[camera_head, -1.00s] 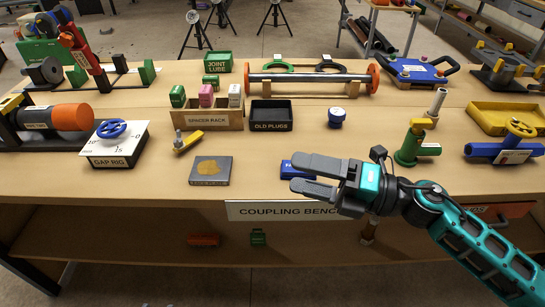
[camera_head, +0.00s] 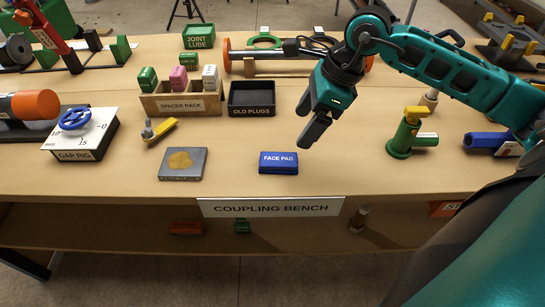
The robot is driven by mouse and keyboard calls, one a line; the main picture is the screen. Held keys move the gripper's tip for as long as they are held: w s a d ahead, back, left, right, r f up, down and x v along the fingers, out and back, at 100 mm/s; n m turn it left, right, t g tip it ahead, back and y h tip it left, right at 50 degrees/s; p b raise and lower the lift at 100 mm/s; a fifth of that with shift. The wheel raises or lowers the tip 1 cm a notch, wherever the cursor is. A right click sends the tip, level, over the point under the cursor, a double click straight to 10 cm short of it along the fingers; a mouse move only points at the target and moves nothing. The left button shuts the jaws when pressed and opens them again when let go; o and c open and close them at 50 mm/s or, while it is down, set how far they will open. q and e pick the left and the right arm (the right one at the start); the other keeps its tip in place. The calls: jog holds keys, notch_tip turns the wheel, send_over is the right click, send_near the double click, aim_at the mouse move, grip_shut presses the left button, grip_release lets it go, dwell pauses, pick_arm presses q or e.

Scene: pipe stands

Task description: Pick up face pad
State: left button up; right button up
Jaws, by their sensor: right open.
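The face pad (camera_head: 278,163) is a small dark-blue block with white "FACE PAD" lettering. It lies flat near the front edge of the bench (camera_head: 230,187). My right gripper (camera_head: 308,123) hangs above and slightly right of the pad in the picture. Its dark fingers point down and left, apart from the pad, with nothing between them. My left gripper is not in view.
A grey plate with a tan patch (camera_head: 183,163) lies left of the pad. Behind are the black "OLD PLUGS" tray (camera_head: 252,112) and the wooden spacer rack (camera_head: 181,105). A green valve piece (camera_head: 404,137) stands to the right. Bench around the pad is clear.

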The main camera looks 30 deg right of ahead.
send_over(280, 159)
jog(key=s+d, duration=0.2)
jog(key=f, duration=0.6)
jog(key=shift+w+a+f, duration=0.1)
jog(key=shift+a, duration=0.15)
jog(key=shift+w+d+x, duration=0.1)
jog(key=shift+w+x, duration=0.05)
jog(key=shift+x, duration=1.2)
jog(key=shift+w+d+x, duration=0.15)
jog(key=shift+x, duration=1.2)
jog(key=shift+f+b, duration=0.25)
jog(key=shift+b, duration=0.1)
jog(key=c, duration=1.1)
